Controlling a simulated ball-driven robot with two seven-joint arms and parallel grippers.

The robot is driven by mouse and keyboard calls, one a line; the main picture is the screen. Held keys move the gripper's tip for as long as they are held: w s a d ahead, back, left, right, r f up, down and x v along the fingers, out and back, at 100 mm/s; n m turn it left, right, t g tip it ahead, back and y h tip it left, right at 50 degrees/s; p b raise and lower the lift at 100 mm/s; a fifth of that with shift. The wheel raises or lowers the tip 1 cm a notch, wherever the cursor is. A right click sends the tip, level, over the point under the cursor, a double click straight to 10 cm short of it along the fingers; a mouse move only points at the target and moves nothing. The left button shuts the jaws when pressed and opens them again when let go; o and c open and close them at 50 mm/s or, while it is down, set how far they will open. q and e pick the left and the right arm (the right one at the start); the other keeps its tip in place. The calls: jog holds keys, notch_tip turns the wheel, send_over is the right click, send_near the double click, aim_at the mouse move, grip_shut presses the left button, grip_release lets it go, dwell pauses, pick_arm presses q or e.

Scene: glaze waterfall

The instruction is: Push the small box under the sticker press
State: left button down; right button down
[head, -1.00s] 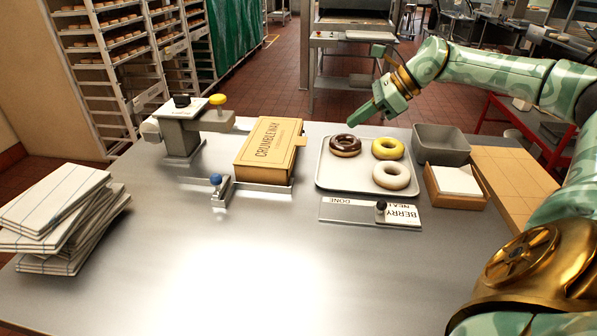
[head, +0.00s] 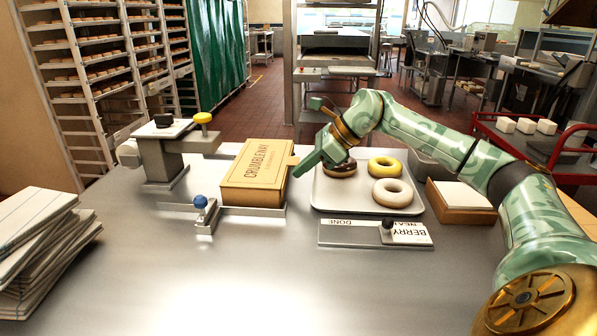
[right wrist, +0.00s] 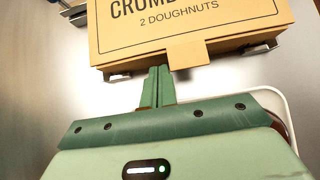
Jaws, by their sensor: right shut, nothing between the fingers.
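My right gripper (head: 305,171) is shut and empty, close to the right side of the box. In the right wrist view the shut fingers (right wrist: 157,88) point at the box (right wrist: 185,25) near its tab. Whether they touch it, I cannot tell. My left gripper is not in view.
A tray (head: 335,204) with several doughnuts lies right of the box, partly under my right arm. A sliding sign (head: 350,232) lies in front of the tray. Folded cloths (head: 35,240) are stacked at left.

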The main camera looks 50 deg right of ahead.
aim_at(245, 166)
jog(key=shift+w+a, duration=0.2)
jog(key=shift+w, duration=0.1)
